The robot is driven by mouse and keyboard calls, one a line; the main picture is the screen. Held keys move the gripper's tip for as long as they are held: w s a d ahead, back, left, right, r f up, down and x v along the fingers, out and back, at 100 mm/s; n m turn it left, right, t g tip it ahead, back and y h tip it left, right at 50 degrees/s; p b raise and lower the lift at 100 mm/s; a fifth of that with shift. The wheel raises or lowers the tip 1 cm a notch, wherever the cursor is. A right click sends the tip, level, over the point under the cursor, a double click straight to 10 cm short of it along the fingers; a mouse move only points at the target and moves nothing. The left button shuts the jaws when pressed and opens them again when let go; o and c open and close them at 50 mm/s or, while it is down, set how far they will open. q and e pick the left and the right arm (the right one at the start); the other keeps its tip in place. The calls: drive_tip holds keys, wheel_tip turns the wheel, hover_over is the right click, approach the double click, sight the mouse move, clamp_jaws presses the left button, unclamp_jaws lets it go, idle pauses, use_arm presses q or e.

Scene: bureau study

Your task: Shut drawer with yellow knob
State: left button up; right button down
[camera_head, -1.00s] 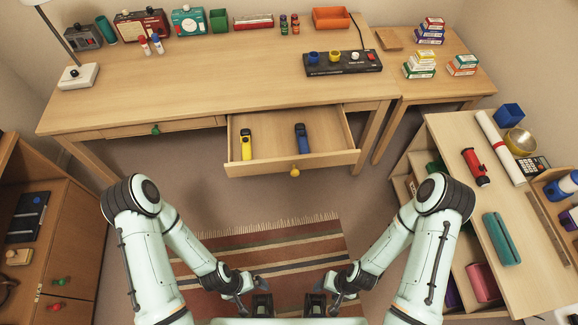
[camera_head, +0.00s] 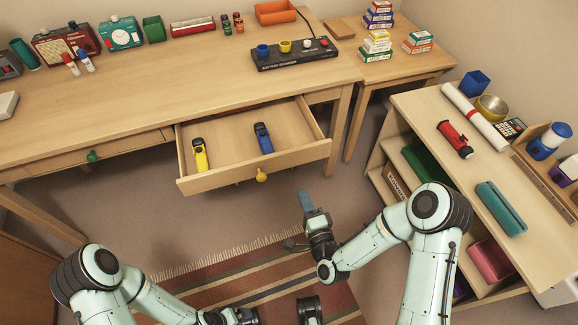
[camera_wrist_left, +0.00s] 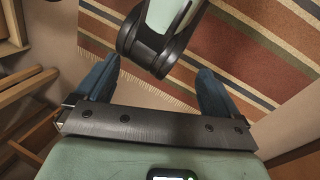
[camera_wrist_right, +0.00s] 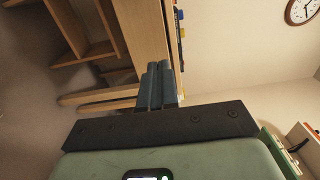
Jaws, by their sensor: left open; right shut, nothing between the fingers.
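The drawer with the yellow knob (camera_head: 187,181) is pulled out from under the desk in the head view. Its yellow knob (camera_head: 262,175) sits on the front panel. A yellow-handled tool (camera_head: 200,156) and a blue-handled tool (camera_head: 264,139) lie inside. My right gripper (camera_head: 305,199) is shut and empty, in front of the drawer, to the right of and nearer than the knob, and apart from it. In the right wrist view its fingers (camera_wrist_right: 160,82) are together. My left gripper is open and empty in the left wrist view (camera_wrist_left: 152,88); in the head view it is low, near the striped rug.
The desk (camera_head: 130,90) holds a black device (camera_head: 295,54) and several boxes and radios. A closed drawer with a green knob (camera_head: 92,156) is at left. A low shelf (camera_head: 420,115) with several objects stands at right. Floor before the drawer is clear.

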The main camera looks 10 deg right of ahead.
sight(286, 156)
use_arm(q)
drive_tip(key=shift+w+a+f+t+b, duration=0.15)
drive_tip(key=shift+w+a+f+b, duration=0.1)
drive_tip(key=shift+w+f+b, duration=0.15)
drive_tip(key=shift+w+a+f+t+b, duration=0.15)
drive_tip(key=shift+w+a+f, duration=0.1)
drive_tip(key=shift+w, duration=0.2)
use_arm(e)
drive_tip(key=w, duration=0.4)
drive_tip(key=w+a, duration=0.1)
drive_tip(key=w, duration=0.8)
drive_tip(key=shift+a, duration=0.35)
